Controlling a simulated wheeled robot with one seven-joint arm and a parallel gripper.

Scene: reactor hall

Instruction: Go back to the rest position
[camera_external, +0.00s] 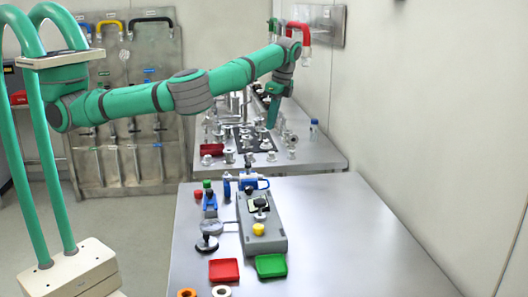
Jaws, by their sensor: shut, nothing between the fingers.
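My gripper (272,116) hangs at the end of my outstretched green and grey arm, pointing down. It shows green and narrow, with its fingers together and nothing held.
On the near table stand a grey box (262,240) with a yellow knob, a blue valve (247,182), a red tray (224,270) and a green tray (271,266). The back bench (315,155) holds several metal parts. The table's right side is clear.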

